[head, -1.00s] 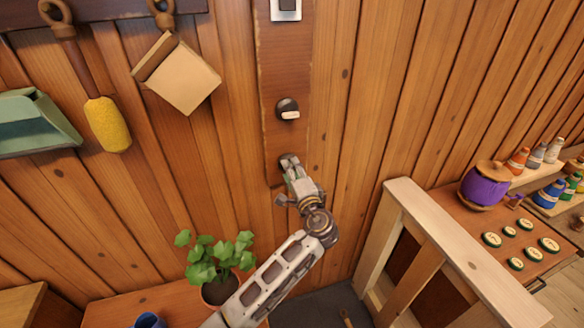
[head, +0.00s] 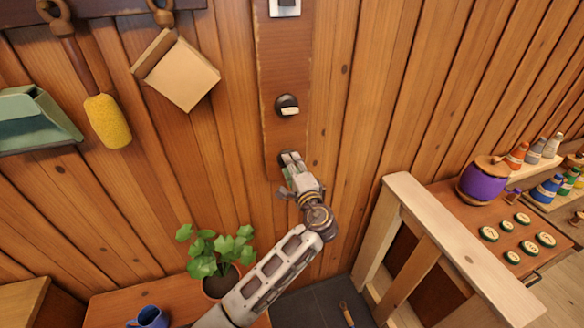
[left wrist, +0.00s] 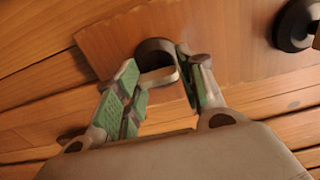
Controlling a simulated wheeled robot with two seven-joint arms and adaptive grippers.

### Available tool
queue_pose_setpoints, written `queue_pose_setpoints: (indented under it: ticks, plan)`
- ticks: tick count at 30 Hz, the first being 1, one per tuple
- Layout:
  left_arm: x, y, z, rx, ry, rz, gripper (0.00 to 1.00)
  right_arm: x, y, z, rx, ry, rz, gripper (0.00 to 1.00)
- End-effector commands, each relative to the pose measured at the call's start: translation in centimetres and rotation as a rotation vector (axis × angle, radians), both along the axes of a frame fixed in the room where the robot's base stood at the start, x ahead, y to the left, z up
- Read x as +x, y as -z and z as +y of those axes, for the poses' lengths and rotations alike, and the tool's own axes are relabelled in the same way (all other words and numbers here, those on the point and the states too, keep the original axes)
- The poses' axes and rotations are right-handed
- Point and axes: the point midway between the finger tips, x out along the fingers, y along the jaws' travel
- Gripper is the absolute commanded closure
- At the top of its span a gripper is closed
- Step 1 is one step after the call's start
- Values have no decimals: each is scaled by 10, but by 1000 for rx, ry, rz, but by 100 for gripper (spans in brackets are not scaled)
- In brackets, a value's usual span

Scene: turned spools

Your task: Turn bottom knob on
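The bottom knob (left wrist: 150,48) is dark and round with a cream bar across its front, on a wooden strip (left wrist: 100,35) on the wall. My left gripper (left wrist: 165,90) is open, its green-padded fingers on either side of the knob's bar. The right finger is close to the bar; I cannot tell if it touches. In the head view the left gripper (head: 291,164) covers most of the bottom knob. The upper knob (head: 288,105), dark with a cream bar lying roughly level, is above it; it also shows in the left wrist view (left wrist: 295,25). My right gripper is not in view.
A switch (head: 286,6) is at the top of the strip. A potted plant (head: 217,255) and blue mug (head: 149,318) stand below left. A wooden frame (head: 440,235) stands to the right.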

Motion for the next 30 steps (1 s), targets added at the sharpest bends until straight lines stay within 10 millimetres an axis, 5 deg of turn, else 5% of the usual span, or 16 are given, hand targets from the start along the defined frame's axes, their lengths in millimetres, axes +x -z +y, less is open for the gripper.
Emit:
queue_pose_setpoints:
  ticks: [4,17,30]
  plan:
    - [0,1,0,1,0,1,39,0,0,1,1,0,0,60]
    - [-3,2,-1,0,0,3,39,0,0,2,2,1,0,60]
    - [-47,3,-15,-1,0,5,39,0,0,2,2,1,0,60]
